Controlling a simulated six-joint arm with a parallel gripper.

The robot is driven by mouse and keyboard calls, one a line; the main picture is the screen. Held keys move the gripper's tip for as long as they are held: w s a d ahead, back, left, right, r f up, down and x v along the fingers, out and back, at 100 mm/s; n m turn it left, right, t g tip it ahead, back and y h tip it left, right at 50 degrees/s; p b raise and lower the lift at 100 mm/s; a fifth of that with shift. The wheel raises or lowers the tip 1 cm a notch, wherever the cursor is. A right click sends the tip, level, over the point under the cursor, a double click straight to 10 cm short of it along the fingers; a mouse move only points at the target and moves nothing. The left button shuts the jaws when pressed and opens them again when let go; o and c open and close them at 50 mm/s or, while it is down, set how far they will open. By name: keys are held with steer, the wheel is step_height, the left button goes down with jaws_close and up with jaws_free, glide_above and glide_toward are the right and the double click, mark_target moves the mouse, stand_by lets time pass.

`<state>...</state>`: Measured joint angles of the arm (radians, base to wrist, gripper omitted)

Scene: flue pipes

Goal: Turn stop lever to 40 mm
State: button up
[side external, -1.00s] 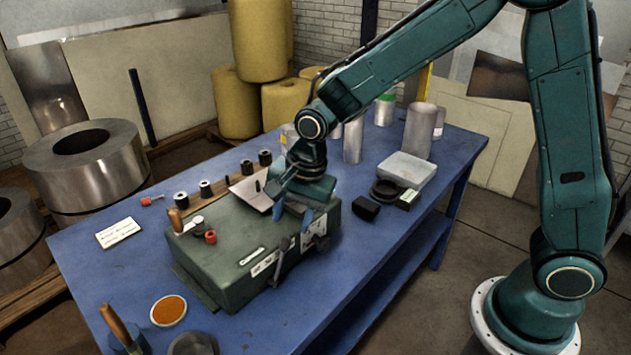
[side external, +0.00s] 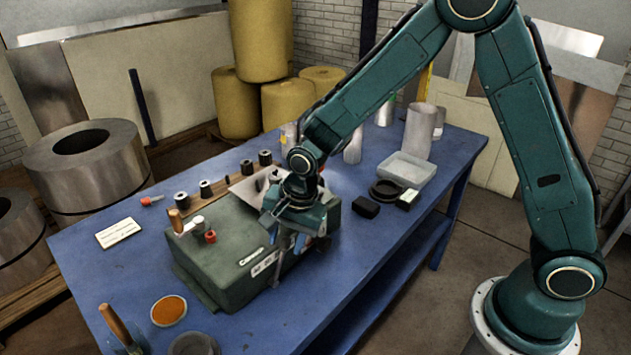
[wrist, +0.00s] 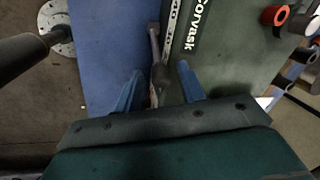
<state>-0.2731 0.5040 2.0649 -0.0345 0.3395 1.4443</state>
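The green machine box (side external: 225,245) sits on the blue table, with light label strips on its front face. The grey stop lever (side external: 281,264) stands on that face, its upper part largely hidden by my gripper (side external: 305,243). In the wrist view the dark grey lever (wrist: 158,72) shows beside a pale marked strip (wrist: 173,27) on the box (wrist: 235,55). My gripper (wrist: 158,90) is open, with one blue finger on each side of the lever. I see gaps on both sides, wider on the right. The scale marks are too small to read.
Red and wooden knobs (side external: 210,236) stand on the box's left end. A black block (side external: 366,207) and a pale tray (side external: 405,169) lie to the right. An orange dish (side external: 169,310) is at the front left. The table (side external: 330,285) is clear just right of the box.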

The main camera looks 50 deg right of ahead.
jaws_close()
steer(key=shift+a, duration=0.1)
steer(key=shift+a+r+h, duration=0.2)
steer(key=shift+a+h, duration=0.55)
steer(key=shift+a, duration=0.05)
steer(key=shift+a+r+h, duration=0.2)
steer(key=shift+a+h, duration=0.55)
steer(key=shift+a+n+h, duration=0.3)
steer(key=shift+a+h, duration=0.85)
steer(key=shift+h, duration=0.15)
steer(key=shift+o, duration=0.7)
jaws_free()
